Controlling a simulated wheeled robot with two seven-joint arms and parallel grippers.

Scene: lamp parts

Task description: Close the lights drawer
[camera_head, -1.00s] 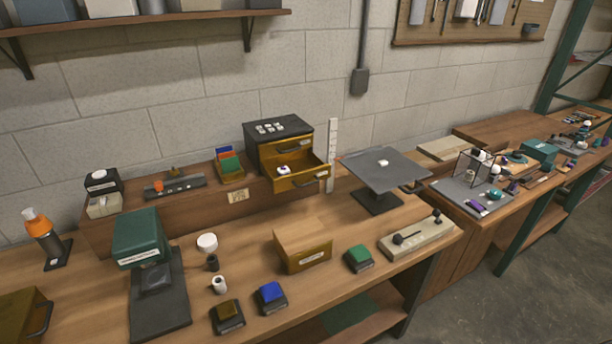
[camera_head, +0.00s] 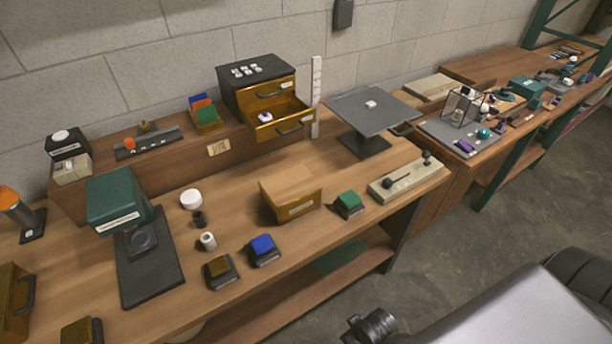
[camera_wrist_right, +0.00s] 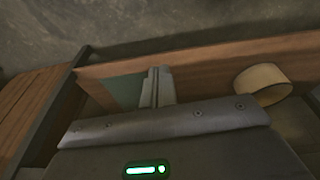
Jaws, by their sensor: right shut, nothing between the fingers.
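A dark-topped cabinet (camera_head: 228,95) with yellow drawer fronts stands on the raised shelf at the back of the bench. Its upper drawer (camera_head: 274,89) is shut. Its lower drawer (camera_head: 285,128) is pulled out, with a small white and purple item (camera_head: 265,118) inside. The drawer labels are too small to read. My right gripper (camera_wrist_right: 157,72) shows in the right wrist view, with its fingers together and empty, away from the drawer. The cabinet does not show in that view. My left gripper is not in view.
A grey square stand (camera_head: 368,112) is right of the open drawer. A wooden box (camera_head: 291,198), coloured blocks, and a green press-like device (camera_head: 118,205) occupy the bench. Bare wood lies in front of the drawer. In the wrist view, a tan round object (camera_wrist_right: 262,82) is on the right.

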